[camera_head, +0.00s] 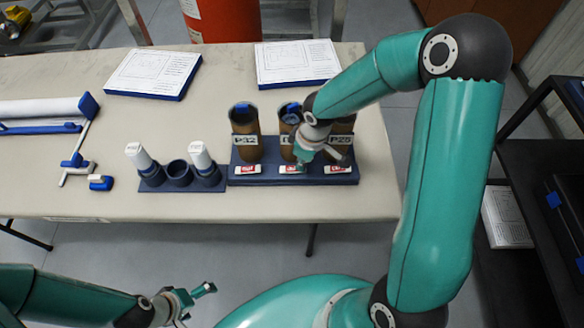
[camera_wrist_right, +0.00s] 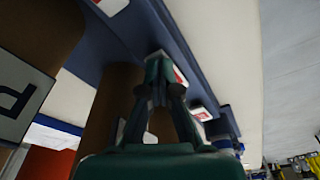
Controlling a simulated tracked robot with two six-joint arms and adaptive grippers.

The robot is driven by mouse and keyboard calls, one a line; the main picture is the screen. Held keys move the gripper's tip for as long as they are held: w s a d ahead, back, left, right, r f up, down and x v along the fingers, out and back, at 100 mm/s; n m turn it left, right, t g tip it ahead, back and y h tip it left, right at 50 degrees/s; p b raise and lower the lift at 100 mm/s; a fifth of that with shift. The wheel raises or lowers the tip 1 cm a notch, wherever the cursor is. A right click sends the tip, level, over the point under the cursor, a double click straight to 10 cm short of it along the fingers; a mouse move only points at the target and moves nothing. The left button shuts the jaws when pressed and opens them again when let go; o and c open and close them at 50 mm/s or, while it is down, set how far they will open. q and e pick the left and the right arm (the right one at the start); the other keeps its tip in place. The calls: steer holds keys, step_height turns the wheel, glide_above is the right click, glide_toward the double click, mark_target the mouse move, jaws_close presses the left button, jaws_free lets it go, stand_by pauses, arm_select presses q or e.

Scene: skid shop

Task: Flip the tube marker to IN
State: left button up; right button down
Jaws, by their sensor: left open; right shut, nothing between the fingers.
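A small white and red marker lies before each: left marker (camera_head: 245,170), middle marker (camera_head: 290,170), right marker (camera_head: 338,170). Their lettering is too small to read. My right gripper (camera_head: 301,163) is shut and empty, its tips at the middle marker. The right wrist view shows its fingertips (camera_wrist_right: 160,78) against or just over a marker (camera_wrist_right: 180,76); contact is unclear. My left gripper (camera_head: 196,297) is open, below the table edge.
A smaller blue rack (camera_head: 179,186) left of the tubes holds two white-capped bottles (camera_head: 139,157). Two blue-edged papers (camera_head: 152,72) lie at the back. A white roll on a blue holder (camera_head: 42,108) lies at left. The table front is clear.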

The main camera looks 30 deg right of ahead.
steer(key=shift+f, duration=0.35)
steer(key=shift+r, duration=0.1)
steer(key=shift+r+p, duration=2.45)
steer(key=shift+r, duration=1.05)
